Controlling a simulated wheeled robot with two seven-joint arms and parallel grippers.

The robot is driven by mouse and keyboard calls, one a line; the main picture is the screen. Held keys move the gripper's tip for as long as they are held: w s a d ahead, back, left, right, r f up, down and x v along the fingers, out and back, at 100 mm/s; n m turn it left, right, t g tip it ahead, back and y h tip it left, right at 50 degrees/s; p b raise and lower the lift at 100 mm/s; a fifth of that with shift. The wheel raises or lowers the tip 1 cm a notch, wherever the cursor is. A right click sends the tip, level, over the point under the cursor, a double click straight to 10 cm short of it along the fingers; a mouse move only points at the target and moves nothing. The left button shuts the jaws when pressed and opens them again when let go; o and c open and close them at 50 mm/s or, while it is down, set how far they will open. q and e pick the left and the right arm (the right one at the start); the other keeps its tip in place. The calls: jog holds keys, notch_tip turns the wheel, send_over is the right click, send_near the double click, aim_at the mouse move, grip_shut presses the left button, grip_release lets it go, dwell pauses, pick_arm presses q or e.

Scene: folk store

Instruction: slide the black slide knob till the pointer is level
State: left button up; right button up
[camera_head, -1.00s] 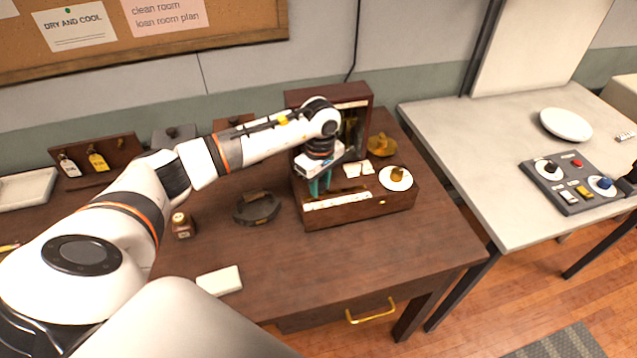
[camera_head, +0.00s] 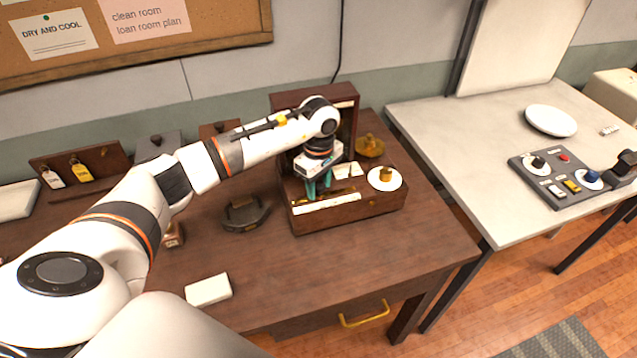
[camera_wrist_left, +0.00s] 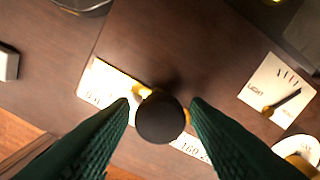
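The black slide knob (camera_wrist_left: 160,118) is a round dark cap on a brass slot beside a white marked scale (camera_wrist_left: 108,84) in the wrist view. My left gripper (camera_head: 319,192) is over the wooden box (camera_head: 352,213). Its two green fingers are apart, one on each side of the knob, with narrow gaps showing. In the head view the fingers hide the knob. The black pointer (camera_wrist_left: 286,101) lies on a white card marked LIGHT, to the right in the wrist view. It is tilted there, its right end higher. My right gripper is not in view.
A white disc with a brass knob (camera_head: 385,176) sits right of the pointer card on the box. The box's raised lid (camera_head: 287,101) stands behind my gripper. A dark round tray (camera_head: 243,213) and white block (camera_head: 208,290) lie left. The table front is clear.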

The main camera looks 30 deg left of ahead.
pick_arm(q)
jog(key=shift+o, duration=0.8)
jog(key=shift+r, duration=0.1)
jog(key=shift+r+p, duration=1.7)
jog(key=shift+r, duration=1.75)
